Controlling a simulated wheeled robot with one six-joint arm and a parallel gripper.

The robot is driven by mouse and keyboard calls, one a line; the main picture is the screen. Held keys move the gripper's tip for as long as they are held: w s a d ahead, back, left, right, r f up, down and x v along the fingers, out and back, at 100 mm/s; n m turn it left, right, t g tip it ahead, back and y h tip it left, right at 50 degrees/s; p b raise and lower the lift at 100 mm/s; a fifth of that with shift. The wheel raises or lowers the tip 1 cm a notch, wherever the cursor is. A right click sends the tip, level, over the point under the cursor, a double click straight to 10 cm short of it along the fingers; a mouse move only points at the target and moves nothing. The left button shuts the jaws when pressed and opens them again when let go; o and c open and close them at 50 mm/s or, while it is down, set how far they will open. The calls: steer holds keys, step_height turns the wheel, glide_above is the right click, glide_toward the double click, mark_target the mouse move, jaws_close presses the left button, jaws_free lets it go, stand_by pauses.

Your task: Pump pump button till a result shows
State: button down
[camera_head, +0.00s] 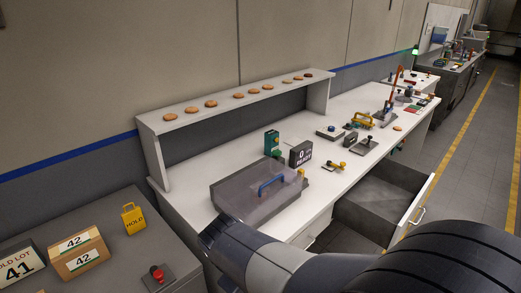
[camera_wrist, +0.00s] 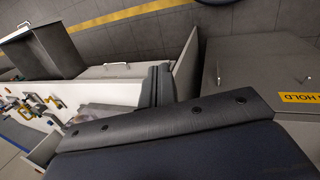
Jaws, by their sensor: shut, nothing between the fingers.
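A dark display box (camera_head: 300,153) on the white bench reads "0" with "READY" below it. A green device (camera_head: 271,142) stands just left of it. I cannot tell for certain which control is the pump button; a blue-topped knob on a flat base (camera_head: 331,129) sits behind the display. A red button on a grey plate (camera_head: 157,273) lies on the grey cabinet at lower left. My gripper (camera_wrist: 157,84) shows in the wrist view as dark fingers close together, empty. In the head view my arm crosses the lower right, and the fingertips cannot be made out.
A translucent grey cover with a blue handle (camera_head: 245,196) sits at the bench's near end. An open drawer (camera_head: 385,200) juts into the aisle. Biscuits line a raised shelf (camera_head: 220,107).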

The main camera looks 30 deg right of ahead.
steer(key=w+a+n+y, duration=0.1)
steer(key=w+a+n, duration=0.1)
steer(key=w, duration=1.2)
steer(key=w+a+n+g+y+p, duration=0.1)
steer(key=w+a, duration=0.4)
steer(key=w, duration=0.8)
steer(key=n+y, duration=0.1)
steer(key=n, duration=0.1)
steer(key=shift+w+r+n, duration=0.3)
steer(key=shift+w, duration=0.1)
